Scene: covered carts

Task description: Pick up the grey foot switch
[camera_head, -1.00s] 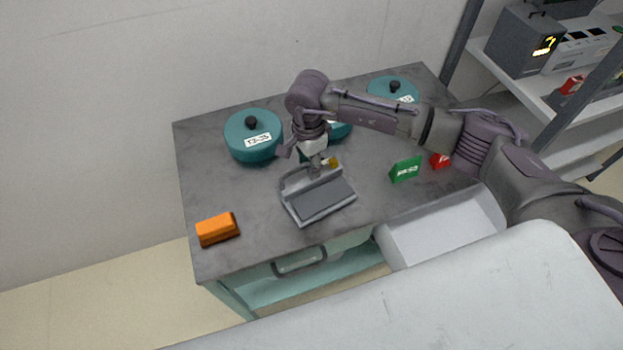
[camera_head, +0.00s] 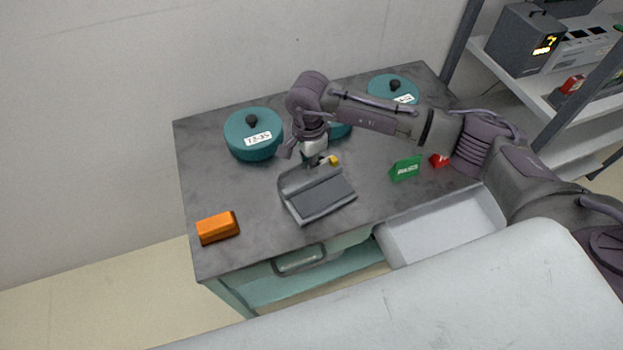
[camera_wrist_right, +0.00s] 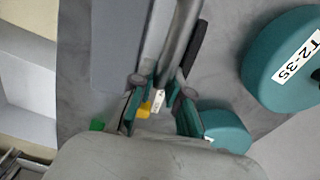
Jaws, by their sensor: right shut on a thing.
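The grey foot switch (camera_head: 321,196), a flat pedal with a raised rim at its back, is on the grey cart top near the front edge. My right gripper (camera_head: 315,163) points down at its back rim and is shut on it. In the right wrist view the foot switch (camera_wrist_right: 121,45) extends away from my right gripper (camera_wrist_right: 158,92), with the rim between the fingers. I cannot tell whether the foot switch is clear of the cart top. My left gripper is not in view.
Teal lidded pots (camera_head: 253,134) stand along the back, one partly behind my right arm. An orange block (camera_head: 217,228) lies at the front left. A green block (camera_head: 405,168), a red block (camera_head: 439,160) and a small yellow thing (camera_head: 334,160) are nearby. A pale tray (camera_head: 440,232) is in front.

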